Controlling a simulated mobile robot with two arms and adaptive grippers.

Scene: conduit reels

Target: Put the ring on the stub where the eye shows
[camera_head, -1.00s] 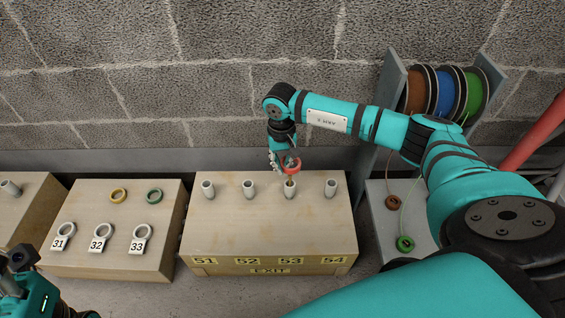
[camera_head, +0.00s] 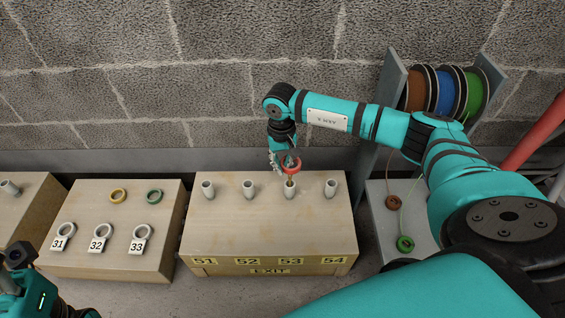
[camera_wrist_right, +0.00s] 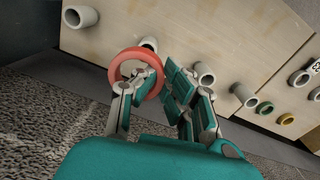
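My right gripper (camera_head: 284,160) is shut on the orange-red ring (camera_head: 291,164) and holds it just above stub 53 (camera_head: 290,191). In the right wrist view the ring (camera_wrist_right: 114,68) hangs at the fingers (camera_wrist_right: 152,88), with its wall between them. A small brass-coloured piece (camera_head: 290,180), probably the eye, shows at the top of stub 53, below the ring. The other grey stubs, 51 (camera_head: 208,189), 52 (camera_head: 248,189) and 54 (camera_head: 331,187), stand empty on the pale box (camera_head: 230,230). My left gripper (camera_head: 17,258) is partly in view at the lower left; its fingers are unclear.
A second box (camera_head: 90,220) on the left carries a yellow ring (camera_head: 118,195), a green ring (camera_head: 154,196) and tags numbered 31, 32 and 33. Cable reels (camera_head: 440,92) stand in a rack at right. A block wall (camera_head: 220,90) is close behind.

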